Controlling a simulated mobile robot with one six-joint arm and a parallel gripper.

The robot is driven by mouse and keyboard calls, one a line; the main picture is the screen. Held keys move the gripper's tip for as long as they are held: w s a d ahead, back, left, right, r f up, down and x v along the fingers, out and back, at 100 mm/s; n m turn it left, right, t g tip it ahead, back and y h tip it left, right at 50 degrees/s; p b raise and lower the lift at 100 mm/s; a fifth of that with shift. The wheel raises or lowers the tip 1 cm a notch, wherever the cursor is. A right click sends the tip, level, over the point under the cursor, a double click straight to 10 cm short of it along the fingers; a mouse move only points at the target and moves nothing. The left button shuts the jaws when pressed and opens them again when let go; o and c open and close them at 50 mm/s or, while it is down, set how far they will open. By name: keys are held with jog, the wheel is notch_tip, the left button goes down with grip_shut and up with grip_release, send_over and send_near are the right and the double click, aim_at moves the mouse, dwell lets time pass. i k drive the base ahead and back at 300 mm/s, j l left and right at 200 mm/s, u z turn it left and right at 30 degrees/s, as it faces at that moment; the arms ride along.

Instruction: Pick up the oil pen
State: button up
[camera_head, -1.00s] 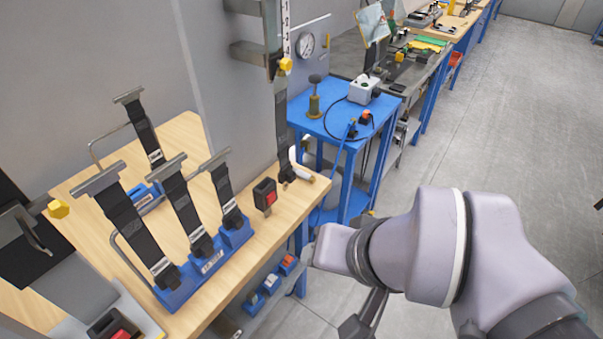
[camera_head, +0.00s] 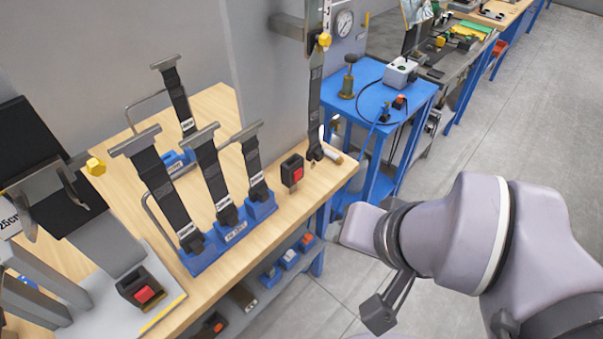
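No thing in view is plainly marked as the oil pen. A small white cylinder with a tan end (camera_head: 334,157) lies at the right end of the wooden bench, beside the foot of a hanging black strap; it may be the pen, but it is too small to tell. My gripper (camera_head: 378,314) shows as dark grey parts below my arm's wrist, over the floor to the right of the bench. It is apart from the bench and the cylinder. Its fingertips are not clear, so I cannot see whether it is open.
The wooden bench (camera_head: 285,222) holds a blue block (camera_head: 205,258) with upright black buckled straps and a black-red switch (camera_head: 292,171). A blue table (camera_head: 368,75) stands behind, with a brass-coloured tool (camera_head: 348,82) and a white box (camera_head: 401,72). Open floor lies right.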

aim_at(329, 153)
jog(key=i+l+u, duration=0.25)
jog(key=u, duration=0.25)
jog(key=i+l+u, duration=0.1)
jog(key=l+u, duration=0.4)
jog(key=i+l+u, duration=0.1)
jog(key=l+u, duration=0.85)
jog(key=k+l+u, duration=0.1)
jog(key=l+u, duration=0.4)
